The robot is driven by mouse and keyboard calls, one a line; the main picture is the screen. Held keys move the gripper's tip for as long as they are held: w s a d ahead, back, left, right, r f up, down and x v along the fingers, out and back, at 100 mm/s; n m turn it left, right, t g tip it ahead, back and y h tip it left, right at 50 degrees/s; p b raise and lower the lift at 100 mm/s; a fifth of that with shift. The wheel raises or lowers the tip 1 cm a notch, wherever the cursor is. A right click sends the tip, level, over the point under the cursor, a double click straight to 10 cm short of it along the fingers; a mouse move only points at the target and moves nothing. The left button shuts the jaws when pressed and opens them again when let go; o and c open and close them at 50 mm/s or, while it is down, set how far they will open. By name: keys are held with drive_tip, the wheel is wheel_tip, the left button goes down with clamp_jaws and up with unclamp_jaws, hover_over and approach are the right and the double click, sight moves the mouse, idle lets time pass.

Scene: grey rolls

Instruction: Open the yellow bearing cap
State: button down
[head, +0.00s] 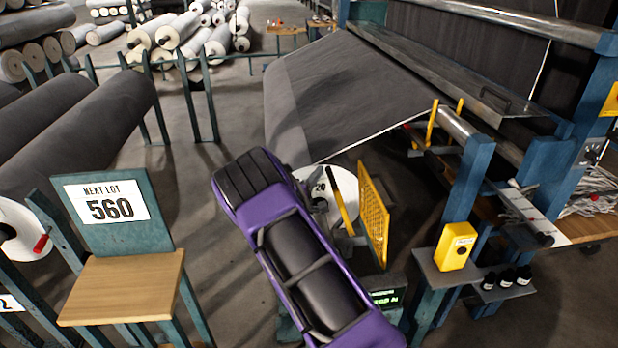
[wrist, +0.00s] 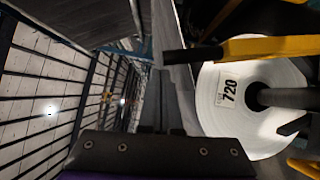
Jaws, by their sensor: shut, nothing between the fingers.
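In the wrist view, a yellow bar (wrist: 270,47) with a black grip (wrist: 192,56) reaches in from the right above the end of a white roll marked 720 (wrist: 228,115). It looks like the bearing cap's lever and stands raised off the shaft (wrist: 285,98). In the head view, the yellow bar (head: 343,208) with its black end stands tilted beside the roll end (head: 343,180). My gripper (wrist: 160,85) is shut and empty, its fingers pointing up the picture, close below the grip's left end. I cannot tell whether they touch. The gripper is mostly hidden behind my purple arm in the head view.
A yellow perforated guard (head: 375,215) stands right of the roll. A blue post with a yellow box (head: 457,245) is farther right. A sign reading 560 (head: 110,208) and a wooden-topped stand (head: 125,285) are at left.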

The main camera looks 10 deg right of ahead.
drive_tip(key=shift+d, duration=0.1)
drive_tip(key=d+r+m+g+y, duration=0.1)
drive_tip(key=d+r+m, duration=0.1)
drive_tip(key=d, duration=0.6)
drive_tip(key=shift+r+m+g+b, duration=0.2)
drive_tip(key=shift+m+g+b, duration=0.1)
drive_tip(key=shift+b, duration=0.05)
